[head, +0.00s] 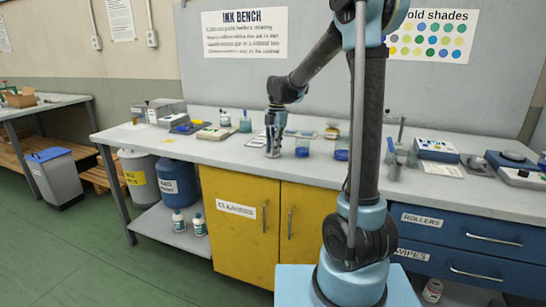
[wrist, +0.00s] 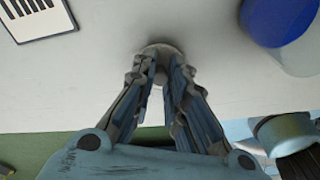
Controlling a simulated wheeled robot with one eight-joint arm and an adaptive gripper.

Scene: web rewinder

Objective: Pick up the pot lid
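A small round grey disc-like piece (wrist: 162,48), which looks like the pot lid, lies on the pale bench top in the wrist view. My gripper (wrist: 163,62) points down at it, with the fingertips over its near part and a narrow gap between them. The fingers hide much of the piece, and I cannot tell whether they touch it. In the head view my gripper (head: 273,152) is low over the ink bench, left of a beaker with blue ink (head: 302,149). The lid cannot be made out there.
The blue-ink beaker also shows close by in the wrist view (wrist: 277,20), at upper right. A striped card (wrist: 38,18) lies at upper left. Another blue-ink beaker (head: 341,152) stands further right. The bench edge (head: 235,165) is close on my side. Yellow cupboard doors (head: 240,222) are below.

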